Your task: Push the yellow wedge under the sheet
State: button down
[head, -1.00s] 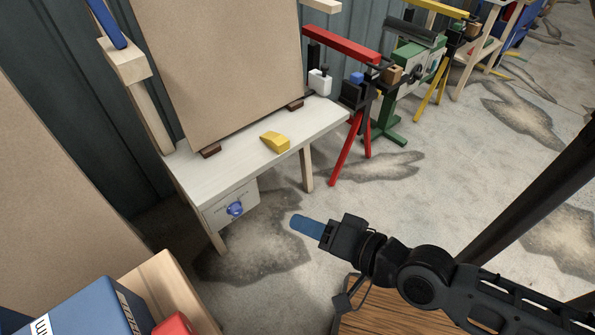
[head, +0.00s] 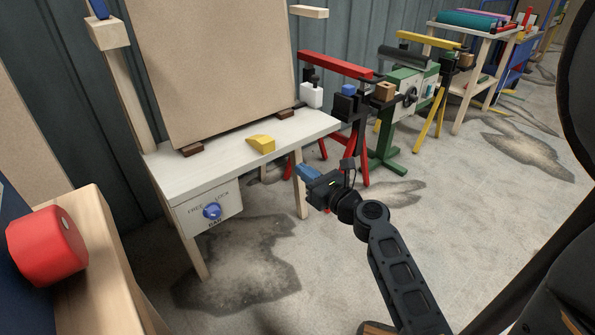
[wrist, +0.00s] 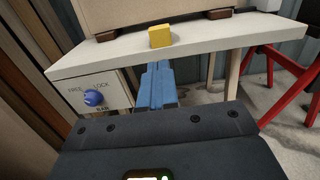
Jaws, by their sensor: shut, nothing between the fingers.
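The yellow wedge (head: 261,144) lies on the white bench top (head: 215,162), in front of the sheet. In the wrist view the wedge (wrist: 160,36) is near the bench's front edge, beyond my fingertips. The tan sheet (head: 215,65) stands upright at the back of the bench, with a dark brown block (head: 192,150) at its lower left and another dark block (head: 285,114) at its lower right. My gripper (head: 305,172) has blue fingers, shut and empty, in front of the bench near its right front leg. The fingers (wrist: 158,85) point toward the wedge, apart from it.
A blue knob (head: 212,211) labelled FREE and LOCK is on the bench's front panel. A red stand (head: 335,65) and a green machine (head: 395,100) stand to the right. Floor before the bench is clear.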

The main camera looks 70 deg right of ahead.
aim_at(269, 146)
jog(key=b+x, duration=0.1)
jog(key=x, duration=1.1)
jog(key=shift+w, duration=0.25)
jog(key=x, duration=0.6)
jog(key=shift+a, duration=0.1)
